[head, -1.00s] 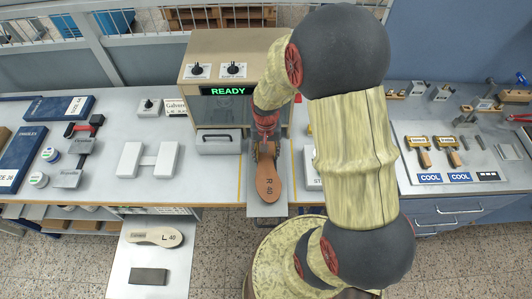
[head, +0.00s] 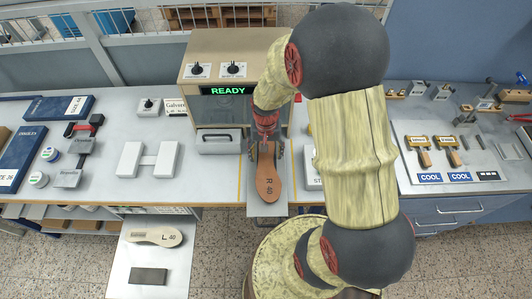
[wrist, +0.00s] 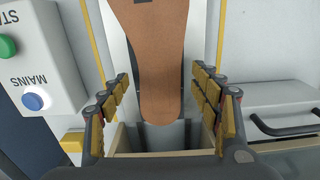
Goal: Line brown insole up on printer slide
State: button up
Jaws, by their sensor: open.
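The brown insole (head: 268,182), marked R 40, lies on the pale grey printer slide (head: 254,211) in front of the printer. Its wide toe end points toward me and its narrow heel toward the printer. In the wrist view the insole (wrist: 156,45) runs roughly along the slide, with its rounded heel between the fingers. My gripper (wrist: 160,112) is open, with yellow-padded fingers apart on either side of the heel and a gap on each side. In the head view my gripper (head: 266,146) is at the printer end of the insole.
The printer (head: 222,108) shows a green READY sign behind the slide. A control box (wrist: 38,65) with MAINS and start buttons stands close on one side, and a handled grey block (head: 220,141) on the other. An L 40 insole (head: 153,236) lies on the lower left shelf.

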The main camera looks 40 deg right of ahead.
notch_tip(320, 180, up, 12)
dwell(0.6)
dwell(0.4)
jog(key=s+a+r+n+t+b, duration=0.1)
jog(key=s+a+r+n+t, duration=0.1)
jog(key=s+a+r, duration=0.4)
jog(key=s+a+r+n+t+b, duration=0.2)
jog(key=s+a+r+n, duration=0.3)
jog(key=r, duration=0.4)
jog(key=shift+s+a+r+t, duration=0.35)
jog(key=shift+s+a+t, duration=0.2)
jog(key=shift+t, duration=0.25)
